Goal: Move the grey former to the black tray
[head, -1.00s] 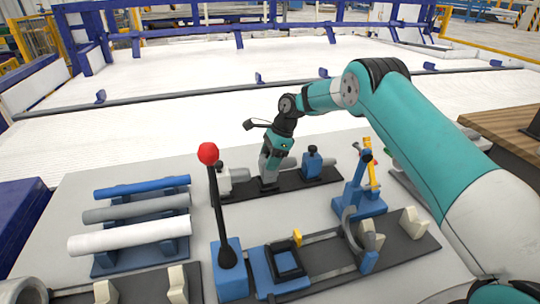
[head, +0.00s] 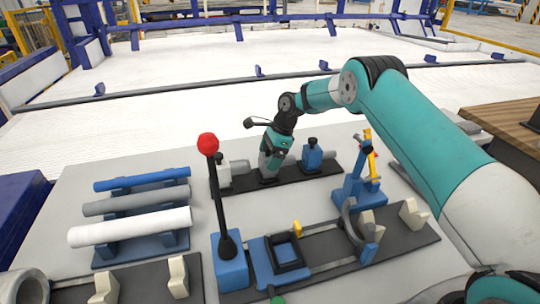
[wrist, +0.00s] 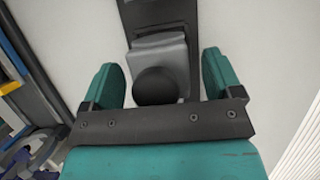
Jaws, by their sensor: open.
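The grey former is a block with a round black knob (wrist: 160,86). In the wrist view it lies between the two teal fingers of my gripper (wrist: 158,78), with a gap visible on each side. In the head view my gripper (head: 268,170) is over the middle of a dark strip (head: 325,170), and it largely hides the grey former. My gripper is open around the knob, not clamped on it.
A white former (head: 222,173) stands left of my gripper and a blue former (head: 312,156) right. A lever with a red ball (head: 207,144) rises in front. A blue bending fixture (head: 356,195) stands to the right. Pipes on a rack (head: 130,227) lie at left.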

